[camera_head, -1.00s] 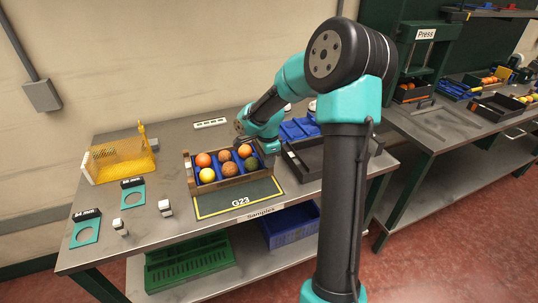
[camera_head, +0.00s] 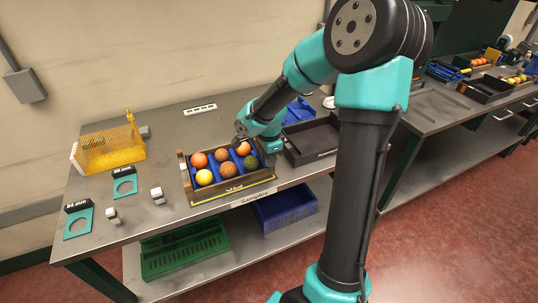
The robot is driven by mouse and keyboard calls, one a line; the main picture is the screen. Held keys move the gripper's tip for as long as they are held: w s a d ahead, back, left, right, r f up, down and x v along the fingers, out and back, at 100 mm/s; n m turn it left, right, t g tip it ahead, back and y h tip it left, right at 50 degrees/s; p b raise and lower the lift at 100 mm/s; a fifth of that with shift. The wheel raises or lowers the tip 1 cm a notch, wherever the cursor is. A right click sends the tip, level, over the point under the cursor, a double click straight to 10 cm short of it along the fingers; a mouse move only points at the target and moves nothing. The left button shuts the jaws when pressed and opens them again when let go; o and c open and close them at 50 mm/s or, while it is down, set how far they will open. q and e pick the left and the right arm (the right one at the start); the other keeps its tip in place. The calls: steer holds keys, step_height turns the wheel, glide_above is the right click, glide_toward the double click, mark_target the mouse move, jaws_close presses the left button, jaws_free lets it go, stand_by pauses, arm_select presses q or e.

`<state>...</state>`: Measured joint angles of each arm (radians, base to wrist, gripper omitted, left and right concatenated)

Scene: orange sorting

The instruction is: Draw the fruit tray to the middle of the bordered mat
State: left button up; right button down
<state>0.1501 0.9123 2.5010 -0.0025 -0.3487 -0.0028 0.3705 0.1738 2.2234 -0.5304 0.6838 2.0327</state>
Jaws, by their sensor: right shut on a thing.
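The fruit tray (camera_head: 186,178) is a wooden box with a blue divided inside, holding several orange, brown, yellow and green fruits. It lies over most of the dark mat, whose yellow-bordered front strip (camera_head: 207,200) and part of its lettering show before the tray. My right gripper (camera_head: 262,146) is shut on the tray at its right back side; its fingertips are largely hidden by the gripper body. My left gripper is not in view.
A black tray (camera_head: 312,140) stands close to the right, with a blue bin (camera_head: 299,110) behind it. A yellow mesh basket (camera_head: 112,150) and teal ring gauges (camera_head: 125,186) are at left. The table's front edge runs just before the mat.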

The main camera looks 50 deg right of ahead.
steer(key=c, duration=0.9)
jaws_free()
step_height(320, 180, up, 18)
steer(key=shift+f, duration=0.25)
steer(key=shift+a+f, duration=0.1)
steer(key=shift+f, duration=0.05)
